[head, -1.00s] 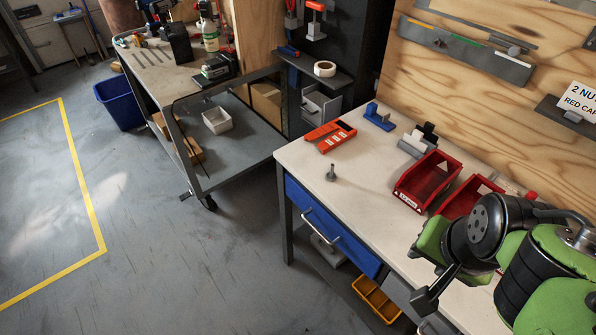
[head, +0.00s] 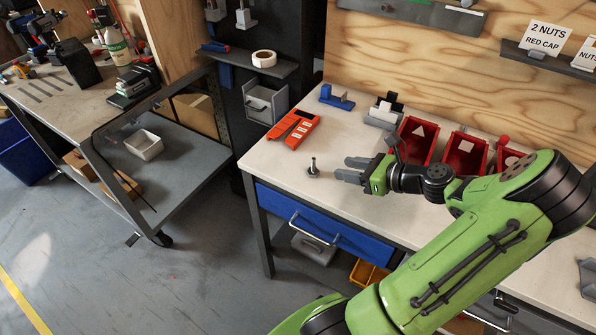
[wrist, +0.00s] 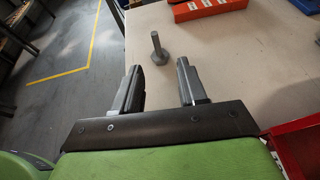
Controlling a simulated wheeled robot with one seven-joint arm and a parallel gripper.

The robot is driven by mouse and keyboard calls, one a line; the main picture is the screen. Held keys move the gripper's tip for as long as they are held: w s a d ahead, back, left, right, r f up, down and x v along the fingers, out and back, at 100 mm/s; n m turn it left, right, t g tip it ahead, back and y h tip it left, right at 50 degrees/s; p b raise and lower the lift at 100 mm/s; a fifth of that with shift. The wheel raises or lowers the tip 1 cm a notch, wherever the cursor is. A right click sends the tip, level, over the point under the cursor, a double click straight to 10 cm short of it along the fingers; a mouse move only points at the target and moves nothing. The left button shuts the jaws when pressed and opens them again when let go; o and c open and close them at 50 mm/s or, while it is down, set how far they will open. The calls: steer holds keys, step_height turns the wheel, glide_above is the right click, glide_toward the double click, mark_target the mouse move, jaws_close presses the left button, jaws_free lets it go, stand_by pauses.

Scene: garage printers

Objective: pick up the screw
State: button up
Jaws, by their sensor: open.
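The screw (head: 313,168) is grey and stands upright on its head on the light workbench top (head: 285,205), near the bench's left end. It also shows in the wrist view (wrist: 158,48), just beyond the fingertips and roughly between their lines. My gripper (head: 350,171) is open and empty, to the right of the screw in the head view, with its fingers pointing at it. In the wrist view the two fingers (wrist: 157,68) are spread wide, and nothing is between them.
An orange-red case (head: 293,129) lies behind the screw. A blue holder (head: 337,97) and a grey-black device (head: 384,112) stand farther back. Red bins (head: 416,140) line the bench's back right. A blue drawer (head: 330,232) is below the front edge. The bench around the screw is clear.

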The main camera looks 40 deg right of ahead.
steer(key=b, duration=0.2)
glide_toward(307, 171)
steer(key=w, duration=0.2)
steer(key=w+r, duration=0.1)
steer(key=w, duration=0.1)
steer(key=shift+a, duration=0.25)
steer(key=b+x, duration=0.2)
steer(key=x, duration=0.1)
steer(key=b+x, duration=0.1)
steer(key=x, duration=0.1)
steer(key=shift+s+a, duration=0.15)
steer(key=shift+a, duration=0.1)
steer(key=shift+w, duration=0.35)
steer(key=shift+s, duration=0.1)
jaws_close()
